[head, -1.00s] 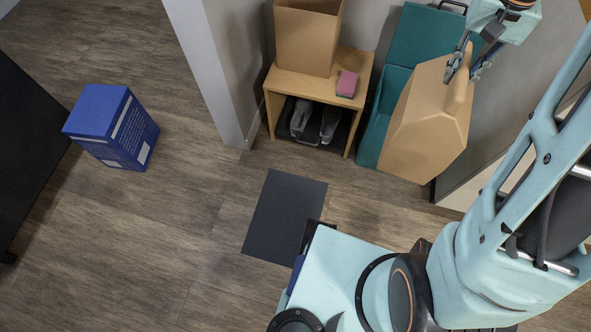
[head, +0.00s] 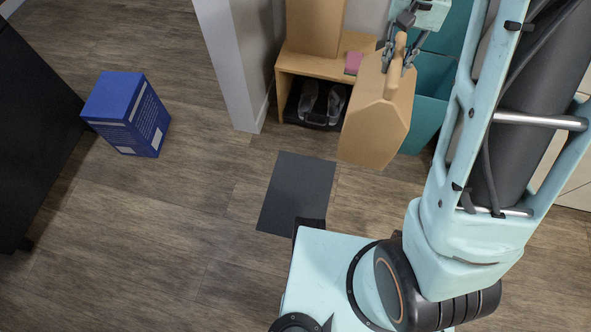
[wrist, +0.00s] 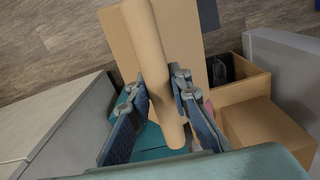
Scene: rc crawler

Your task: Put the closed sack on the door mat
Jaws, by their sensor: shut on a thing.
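The closed sack (head: 376,117) is a tan, box-like bag with a rolled top. My gripper (head: 398,55) is shut on that rolled top and holds the sack upright in front of the wooden bench. In the wrist view the sack's roll (wrist: 158,75) runs between the two fingers of my gripper (wrist: 165,108). The door mat (head: 297,192) is a dark grey rectangle flat on the floor, bare on top. In the head view the sack is above and to the right of the mat, not over it.
A wooden bench (head: 284,72) holds a tan open box (head: 315,25) and a pink item (head: 353,63), with shoes (head: 322,103) beneath. A teal bin (head: 432,90) stands right of the sack. A blue box (head: 128,112) sits on open floor at left. A wall end (head: 228,65) juts out left of the bench.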

